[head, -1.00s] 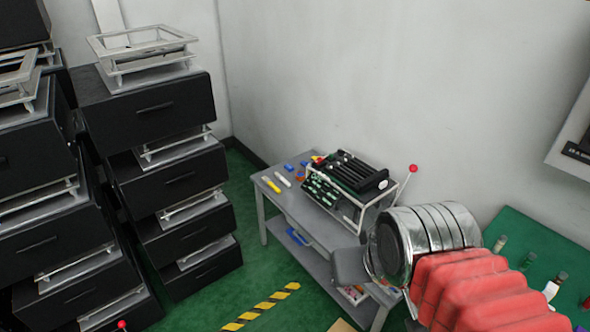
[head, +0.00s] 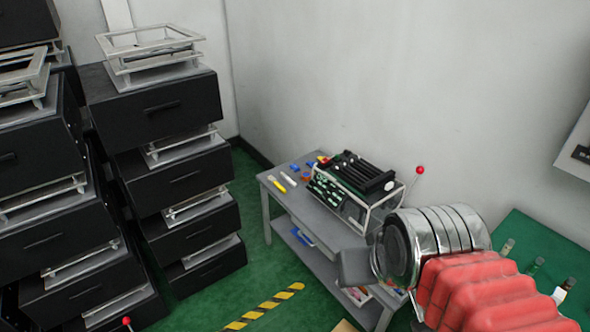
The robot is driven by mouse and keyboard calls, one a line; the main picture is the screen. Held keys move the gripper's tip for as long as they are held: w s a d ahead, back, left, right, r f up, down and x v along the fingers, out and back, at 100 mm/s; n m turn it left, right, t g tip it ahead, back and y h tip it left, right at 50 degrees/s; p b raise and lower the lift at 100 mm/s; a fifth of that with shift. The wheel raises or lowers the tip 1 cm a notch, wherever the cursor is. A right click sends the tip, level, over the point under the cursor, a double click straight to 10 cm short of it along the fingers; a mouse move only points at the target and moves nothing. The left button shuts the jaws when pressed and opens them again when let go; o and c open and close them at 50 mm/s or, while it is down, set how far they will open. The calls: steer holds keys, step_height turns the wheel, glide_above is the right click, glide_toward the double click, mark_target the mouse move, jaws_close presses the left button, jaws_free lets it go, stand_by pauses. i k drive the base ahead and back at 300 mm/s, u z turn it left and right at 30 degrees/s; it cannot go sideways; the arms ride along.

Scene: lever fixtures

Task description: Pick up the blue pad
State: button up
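No single blue pad stands out for sure. Small blue pieces (head: 295,167) lie at the far left of the grey table's top, too small to make out. A longer blue object (head: 301,237) lies on the table's lower shelf. My arm, silver with a red ribbed sleeve, reaches in from the lower right. The grey block at its end, my gripper (head: 354,268), is in front of the table's right part and hides some of it. Its fingers cannot be made out, and I see nothing held.
The grey table (head: 330,228) holds a white-framed rack (head: 355,188), a yellow marker (head: 279,186) and a white one. Black drawer units (head: 160,105) are stacked at left. A green bench (head: 530,238) is at right. Green floor with a yellow-black stripe (head: 265,306) is clear.

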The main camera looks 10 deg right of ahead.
mark_target(295, 168)
steer(key=u, duration=0.35)
steer(key=i, duration=0.4)
steer(key=u, duration=0.7)
steer(key=i, duration=2)
steer(key=z, duration=0.65)
